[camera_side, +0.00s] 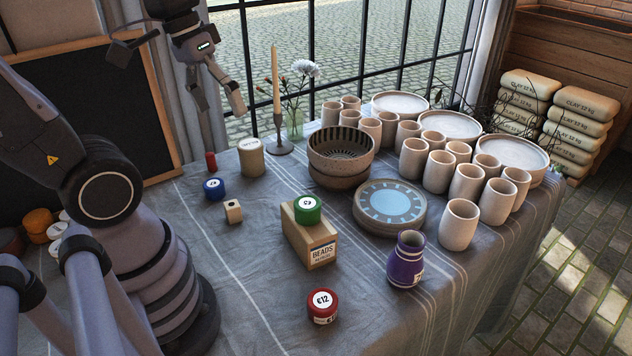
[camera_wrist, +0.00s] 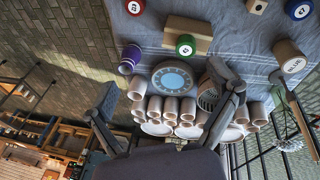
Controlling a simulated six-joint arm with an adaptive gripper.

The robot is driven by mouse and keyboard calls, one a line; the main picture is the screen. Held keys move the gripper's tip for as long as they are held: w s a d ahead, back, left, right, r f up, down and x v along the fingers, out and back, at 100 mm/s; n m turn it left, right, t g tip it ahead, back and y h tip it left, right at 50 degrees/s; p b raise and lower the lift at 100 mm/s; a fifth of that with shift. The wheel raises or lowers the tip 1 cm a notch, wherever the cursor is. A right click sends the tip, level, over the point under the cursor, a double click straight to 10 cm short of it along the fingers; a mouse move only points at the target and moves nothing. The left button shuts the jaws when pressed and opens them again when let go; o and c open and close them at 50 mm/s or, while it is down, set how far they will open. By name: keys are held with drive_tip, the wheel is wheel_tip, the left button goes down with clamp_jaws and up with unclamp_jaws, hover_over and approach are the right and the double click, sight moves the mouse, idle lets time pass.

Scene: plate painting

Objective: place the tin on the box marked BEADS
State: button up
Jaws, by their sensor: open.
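A green tin (camera_side: 308,208) appears to rest on top of the tan box marked BEADS (camera_side: 318,252), near the middle of the cloth-covered table. In the wrist view the green tin (camera_wrist: 186,45) overlaps the long edge of the box (camera_wrist: 190,25). A red tin (camera_side: 322,306) stands on the cloth in front of the box, and a blue tin (camera_side: 214,188) stands at the back left. My gripper (camera_side: 217,98) is open and empty, high above the back left of the table. Its spread fingers also show in the wrist view (camera_wrist: 165,98).
A small wooden cube (camera_side: 233,211) and a beige canister (camera_side: 250,158) stand left of the box. Stacked bowls (camera_side: 341,155), a blue plate stack (camera_side: 390,207), a purple vase (camera_side: 406,260) and several cups crowd the right. A candlestick (camera_side: 279,130) stands behind.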

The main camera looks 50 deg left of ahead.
drive_tip(key=s+r+m+t, duration=0.1)
drive_tip(key=r+m+t+y, duration=0.1)
drive_tip(key=s+a+r+t, duration=0.1)
drive_tip(key=r, duration=0.1)
drive_tip(key=shift+s+m+y, duration=0.3)
drive_tip(key=shift+m+y, duration=0.1)
